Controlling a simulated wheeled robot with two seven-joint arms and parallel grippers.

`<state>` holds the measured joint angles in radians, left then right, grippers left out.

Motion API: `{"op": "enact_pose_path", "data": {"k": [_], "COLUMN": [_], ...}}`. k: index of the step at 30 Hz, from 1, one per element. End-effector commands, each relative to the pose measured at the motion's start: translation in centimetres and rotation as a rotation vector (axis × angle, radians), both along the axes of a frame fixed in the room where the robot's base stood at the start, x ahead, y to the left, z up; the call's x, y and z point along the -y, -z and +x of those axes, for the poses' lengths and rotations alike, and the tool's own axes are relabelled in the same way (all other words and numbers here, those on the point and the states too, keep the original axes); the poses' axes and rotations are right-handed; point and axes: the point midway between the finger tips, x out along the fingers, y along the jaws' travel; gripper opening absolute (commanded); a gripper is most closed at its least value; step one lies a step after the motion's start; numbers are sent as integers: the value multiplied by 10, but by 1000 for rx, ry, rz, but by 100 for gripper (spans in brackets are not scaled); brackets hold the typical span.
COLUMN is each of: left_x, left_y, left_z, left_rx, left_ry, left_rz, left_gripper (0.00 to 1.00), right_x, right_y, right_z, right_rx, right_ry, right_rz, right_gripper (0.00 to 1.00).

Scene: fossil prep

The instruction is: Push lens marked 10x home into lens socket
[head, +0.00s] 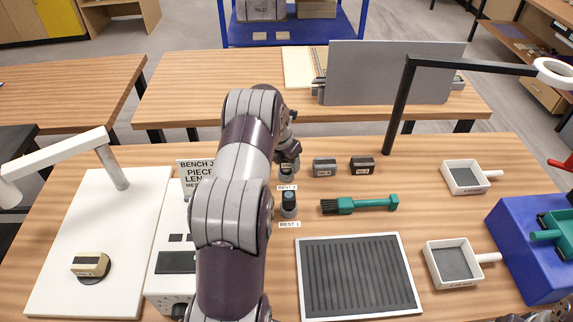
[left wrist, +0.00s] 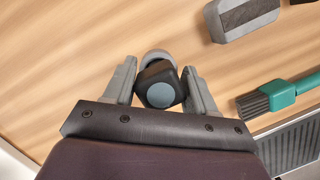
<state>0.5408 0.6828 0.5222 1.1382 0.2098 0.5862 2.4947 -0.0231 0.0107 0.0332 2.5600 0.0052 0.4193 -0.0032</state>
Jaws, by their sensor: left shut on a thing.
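My left gripper (left wrist: 160,88) has its two fingers on either side of a dark lens with a blue-grey round face (left wrist: 161,95) in the left wrist view and is shut on it. A pale grey round piece (left wrist: 156,55) shows just beyond the lens. In the head view the left gripper (head: 287,152) is beside the REST 2 label, partly hidden by my arm. Another dark lens (head: 289,198) stands upright on the grey holder at REST 1. I cannot read a 10x mark on either lens. I cannot make out the lens socket; my arm covers part of the bench.
Two small grey and black blocks (head: 325,167) (head: 362,165) and a green brush (head: 360,204) lie right of the rests. A ribbed tray (head: 304,274) is in front. A white box (head: 158,286) and white board (head: 50,260) stand left. A black lamp post (head: 398,112) rises behind.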

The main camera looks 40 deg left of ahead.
Motion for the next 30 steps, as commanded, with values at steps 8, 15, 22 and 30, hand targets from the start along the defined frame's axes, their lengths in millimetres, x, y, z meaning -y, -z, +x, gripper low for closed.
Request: {"op": "enact_pose_path", "data": {"k": [8, 15, 22, 30], "left_x": [0, 0, 0, 0], "left_y": [-9, -26, -41, -57], "left_z": [0, 0, 0, 0], "left_rx": [1, 1, 0, 0], "left_ry": [0, 0, 0, 0], "left_rz": [0, 0, 0, 0], "left_gripper": [0, 0, 0, 0], "right_x": [0, 0, 0, 0], "right_y": [-7, -23, -36, -50], "right_z": [0, 0, 0, 0], "right_rx": [0, 0, 0, 0], "right_ry": [0, 0, 0, 0], "right_rz": [0, 0, 0, 0], "right_gripper": [43, 43, 43, 43]}}
